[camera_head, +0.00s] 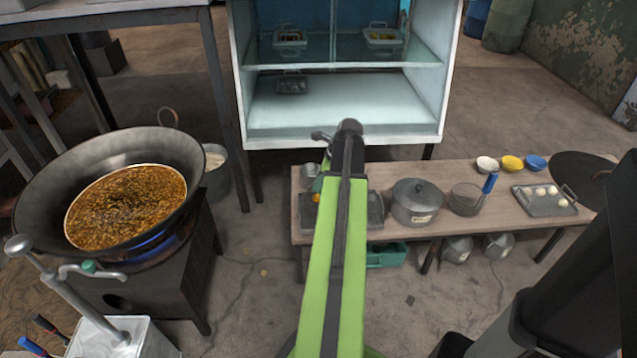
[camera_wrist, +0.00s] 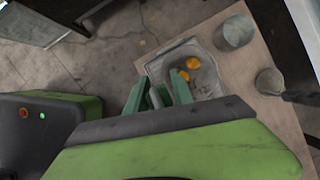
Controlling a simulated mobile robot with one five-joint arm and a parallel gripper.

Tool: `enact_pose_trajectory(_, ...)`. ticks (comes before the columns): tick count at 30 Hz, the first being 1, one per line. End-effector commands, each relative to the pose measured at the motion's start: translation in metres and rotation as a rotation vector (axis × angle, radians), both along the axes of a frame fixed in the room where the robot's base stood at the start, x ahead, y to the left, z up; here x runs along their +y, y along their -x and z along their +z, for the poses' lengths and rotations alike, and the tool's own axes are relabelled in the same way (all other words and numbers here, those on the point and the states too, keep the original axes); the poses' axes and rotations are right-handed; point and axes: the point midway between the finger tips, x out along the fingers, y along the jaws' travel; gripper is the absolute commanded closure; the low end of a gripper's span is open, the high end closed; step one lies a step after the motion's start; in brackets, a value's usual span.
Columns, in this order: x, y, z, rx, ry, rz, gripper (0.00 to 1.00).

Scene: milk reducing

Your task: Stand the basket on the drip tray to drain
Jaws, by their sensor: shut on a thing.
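My gripper (camera_wrist: 160,95), with green fingers, is shut on a narrow grey piece that looks like the handle of the basket. The grey basket (camera_wrist: 204,78) holds orange pieces and shows just beyond the fingers in the wrist view. It appears over the flat grey drip tray (camera_wrist: 180,51); I cannot tell whether it rests on it. In the head view the drip tray (camera_head: 375,212) lies at the left end of the wooden bench. My green arm covers its middle and hides most of the basket. A bit of orange shows left of the arm.
A wok (camera_head: 180,150) of bubbling brown liquid sits over a blue flame at left. The bench (camera_head: 400,233) also holds a lidded pot (camera_head: 415,203), a mesh container (camera_head: 466,201) with a blue handle, several small bowls and a tray of white pieces. A glass cabinet (camera_head: 345,105) stands behind.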

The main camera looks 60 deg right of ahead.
Motion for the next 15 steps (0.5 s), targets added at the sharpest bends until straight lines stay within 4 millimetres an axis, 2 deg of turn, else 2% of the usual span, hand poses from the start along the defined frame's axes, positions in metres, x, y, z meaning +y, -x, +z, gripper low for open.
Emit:
enact_pose_trajectory(14, -0.0004, 0.0003, -0.0083, -0.001, 0.0, -0.001, 1.0)
enact_pose_trajectory(15, -0.0004, 0.0004, -0.0074, 0.0, 0.0, -0.001, 0.67)
